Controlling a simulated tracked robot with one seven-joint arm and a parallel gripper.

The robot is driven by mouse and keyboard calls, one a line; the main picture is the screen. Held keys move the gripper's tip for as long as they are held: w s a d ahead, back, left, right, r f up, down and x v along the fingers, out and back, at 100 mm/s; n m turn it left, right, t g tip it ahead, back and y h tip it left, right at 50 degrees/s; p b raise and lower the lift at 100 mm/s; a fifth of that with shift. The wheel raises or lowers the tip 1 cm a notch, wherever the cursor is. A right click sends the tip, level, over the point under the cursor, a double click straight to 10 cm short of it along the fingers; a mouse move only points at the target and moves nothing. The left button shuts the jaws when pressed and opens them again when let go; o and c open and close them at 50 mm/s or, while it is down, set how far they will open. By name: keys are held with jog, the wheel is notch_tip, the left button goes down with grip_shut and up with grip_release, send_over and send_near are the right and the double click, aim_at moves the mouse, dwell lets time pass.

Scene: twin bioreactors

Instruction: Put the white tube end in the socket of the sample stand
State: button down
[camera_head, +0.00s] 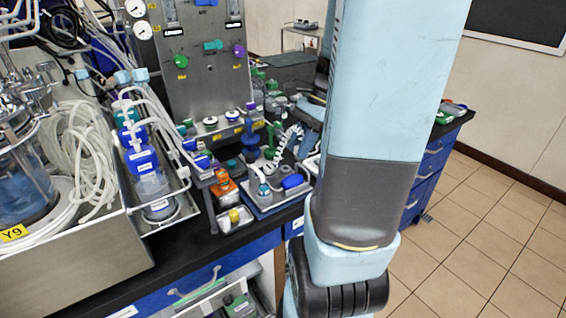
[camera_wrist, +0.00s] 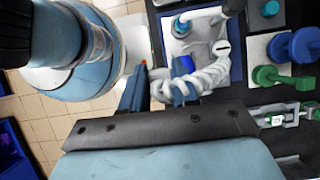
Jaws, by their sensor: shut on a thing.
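A white coiled tube (camera_wrist: 205,78) loops beside and partly over my gripper's right finger in the wrist view. It also shows in the head view (camera_head: 287,142), running toward my arm. My gripper (camera_wrist: 160,88) has blue fingers and is shut on the white tube; the exact grip is partly hidden by the coils. A pale tube end (camera_wrist: 221,47) shows just right of the coils. What looks like the sample stand, a pale block with a teal-topped fitting (camera_wrist: 181,27), lies above the fingers. The stand also shows on a blue tray in the head view (camera_head: 264,190). My arm hides the gripper there.
A blue cylinder (camera_head: 292,182) sits on the same tray. Green and blue valves (camera_wrist: 292,47) stand to the right in the wrist view. A steel panel (camera_head: 205,60) rises behind the bench, and a glass vessel (camera_head: 22,175) stands left. Tiled floor is clear at right.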

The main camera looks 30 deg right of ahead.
jog(key=w+d+f, duration=0.1)
jog(key=w+f, duration=0.1)
jog(key=w, duration=0.1)
jog(key=w+f, duration=0.3)
jog(key=w, duration=0.1)
jog(key=w+d+f, duration=0.1)
jog(key=w+f, duration=0.2)
jog(key=w, duration=0.1)
jog(key=shift+w+d+f, duration=0.1)
jog(key=shift+d+f, duration=0.15)
jog(key=shift+d, duration=0.1)
jog(key=shift+w+f, duration=0.25)
jog(key=shift+f, duration=1.55)
jog(key=c, duration=0.9)
grip_release()
jog(key=shift+o, duration=0.2)
